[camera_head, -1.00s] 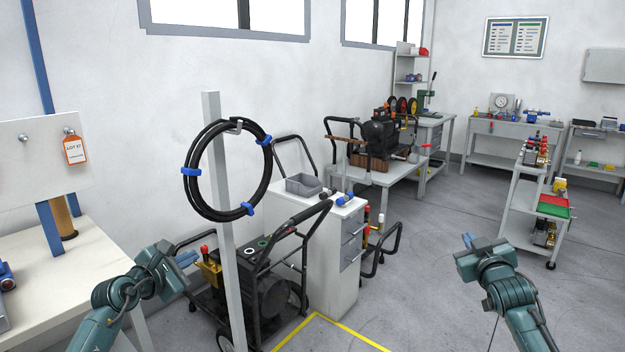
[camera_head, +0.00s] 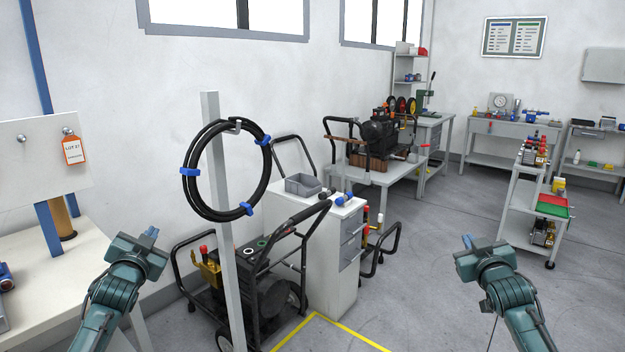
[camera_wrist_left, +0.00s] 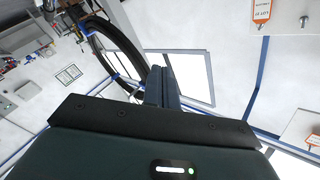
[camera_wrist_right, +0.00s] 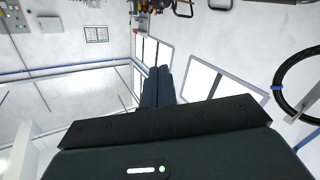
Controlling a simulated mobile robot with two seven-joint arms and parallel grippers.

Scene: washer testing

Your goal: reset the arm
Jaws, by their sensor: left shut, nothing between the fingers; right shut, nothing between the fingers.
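My left gripper (camera_head: 152,233) is shut and empty, raised at the lower left of the head view beside the white table. Its closed fingers (camera_wrist_left: 162,88) show in the left wrist view, pointing up with nothing between them. My right gripper (camera_head: 467,241) is shut and empty, held over open grey floor at the lower right. Its closed fingers (camera_wrist_right: 157,87) show in the right wrist view. Both arms are bent up at roughly the same height and touch nothing that I can see.
A black hose coil (camera_head: 187,190) hangs on a grey post (camera_head: 222,240) between my arms. A pressure washer (camera_head: 265,290) stands behind the post. A white table (camera_head: 30,262) is at the left, a drawer cabinet (camera_head: 335,270) in the middle, and a shelf cart (camera_head: 520,215) at the right.

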